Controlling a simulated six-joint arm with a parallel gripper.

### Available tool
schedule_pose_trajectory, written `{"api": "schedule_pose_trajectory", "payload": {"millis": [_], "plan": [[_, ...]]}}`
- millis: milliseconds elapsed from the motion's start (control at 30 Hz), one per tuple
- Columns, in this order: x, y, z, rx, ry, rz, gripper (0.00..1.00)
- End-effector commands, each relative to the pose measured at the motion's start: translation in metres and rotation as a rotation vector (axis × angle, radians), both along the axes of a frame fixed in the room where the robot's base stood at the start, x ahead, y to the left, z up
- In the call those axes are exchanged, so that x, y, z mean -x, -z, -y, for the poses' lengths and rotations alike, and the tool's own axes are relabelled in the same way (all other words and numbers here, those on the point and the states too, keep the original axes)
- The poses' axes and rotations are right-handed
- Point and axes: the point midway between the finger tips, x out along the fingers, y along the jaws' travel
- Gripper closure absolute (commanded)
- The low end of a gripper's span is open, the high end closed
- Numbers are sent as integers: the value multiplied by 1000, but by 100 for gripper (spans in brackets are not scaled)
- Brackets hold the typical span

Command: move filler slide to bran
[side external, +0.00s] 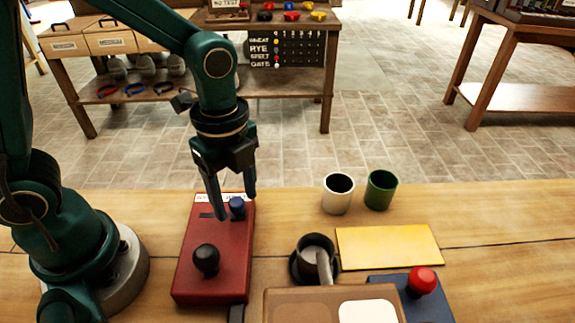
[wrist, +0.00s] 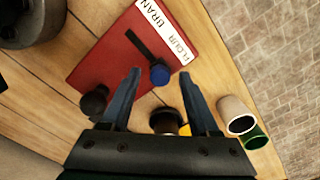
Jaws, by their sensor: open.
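The filler is a red box (side external: 212,283) on the wooden bench, also in the wrist view (wrist: 104,66). A white label reading BRAN and FLOUR (wrist: 163,27) runs along one edge. Beside it is a dark slot (wrist: 140,46) with a blue slide knob (wrist: 160,74) at its FLOUR end. The knob also shows in the side view (side external: 237,208). My gripper (side external: 235,204) is open and points down over the blue knob, one finger to each side in the wrist view (wrist: 160,73). I cannot tell whether the fingers touch it.
A black knob (side external: 206,258) stands on the same box, near the gripper. To the right are a white cup (side external: 337,199), a green cup (side external: 381,194), a black cup (side external: 303,265), a yellow panel (side external: 385,247) and a red knob (side external: 423,281) on a blue box.

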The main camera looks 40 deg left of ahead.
Motion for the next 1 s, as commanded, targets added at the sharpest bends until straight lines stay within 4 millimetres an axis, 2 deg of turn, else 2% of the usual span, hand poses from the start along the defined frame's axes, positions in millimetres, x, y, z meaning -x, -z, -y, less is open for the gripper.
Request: {"api": "schedule_pose_trajectory", "payload": {"millis": [200,233,300,367,400,1000], "plan": [[0,1,0,0,0,1,38],[0,1,0,0,0,1,42],[0,1,0,0,-1,1,69],[0,1,0,0,-1,1,92],[0,1,0,0,-1,1,100],[0,0,0,1,-1,1,100]]}}
